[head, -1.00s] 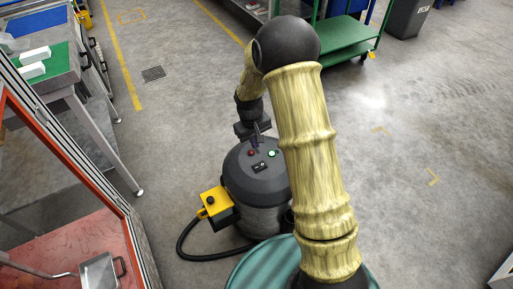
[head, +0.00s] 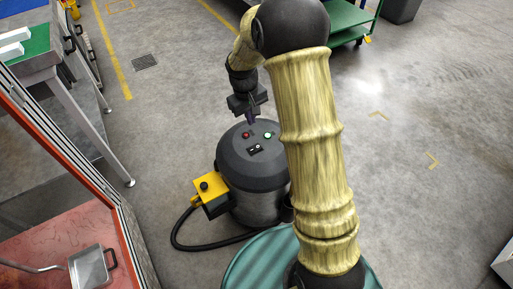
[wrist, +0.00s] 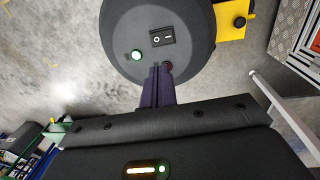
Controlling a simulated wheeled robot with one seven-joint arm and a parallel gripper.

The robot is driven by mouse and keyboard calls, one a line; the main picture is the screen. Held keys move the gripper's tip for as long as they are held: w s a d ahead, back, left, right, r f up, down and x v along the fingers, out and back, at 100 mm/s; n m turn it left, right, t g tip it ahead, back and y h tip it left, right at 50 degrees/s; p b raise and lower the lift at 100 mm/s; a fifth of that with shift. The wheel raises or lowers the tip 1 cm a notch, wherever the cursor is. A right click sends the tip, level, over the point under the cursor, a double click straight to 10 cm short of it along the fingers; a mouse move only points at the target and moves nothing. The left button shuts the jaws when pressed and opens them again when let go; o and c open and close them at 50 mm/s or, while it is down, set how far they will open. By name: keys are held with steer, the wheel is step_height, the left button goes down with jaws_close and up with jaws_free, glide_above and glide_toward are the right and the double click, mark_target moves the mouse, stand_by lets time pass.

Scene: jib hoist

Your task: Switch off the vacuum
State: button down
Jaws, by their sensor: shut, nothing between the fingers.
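The vacuum (head: 252,172) is a dark grey drum with a domed lid. On its lid are a dark red button (head: 246,135), a bright green button (head: 267,135) and a black rocker switch (head: 255,149) with white marks. My gripper (head: 251,119) is shut and empty, just above the far side of the lid near the red button. In the wrist view, its purple fingers (wrist: 160,70) point at the lid and partly cover the red button (wrist: 168,66). The green button (wrist: 137,56) and the rocker switch (wrist: 162,38) show clear of the fingers. Contact cannot be seen.
A yellow box (head: 209,187) with a black knob sits at the vacuum's left side, with a black hose (head: 205,248) below it. A teal drum top (head: 262,263) is in front. An orange-edged frame (head: 62,143) stands left. Open floor lies right.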

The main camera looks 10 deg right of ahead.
mark_target(258, 146)
steer(key=shift+d+f+b, duration=0.2)
steer(key=shift+f+b, duration=0.1)
steer(key=shift+b, duration=0.85)
steer(key=shift+d+r+b, duration=0.1)
steer(key=shift+r+b, duration=0.25)
steer(key=shift+b, duration=0.1)
steer(key=shift+f, duration=0.1)
steer(key=f+b, duration=0.1)
steer(key=f, duration=0.3)
steer(key=d+f+b, duration=0.1)
steer(key=f+b, duration=0.1)
steer(key=f, duration=0.3)
steer(key=f+b, duration=0.2)
steer(key=f, duration=0.2)
steer(key=shift+w+d+f, duration=0.25)
steer(key=shift+d+f, duration=0.05)
steer(key=shift+f, duration=0.05)
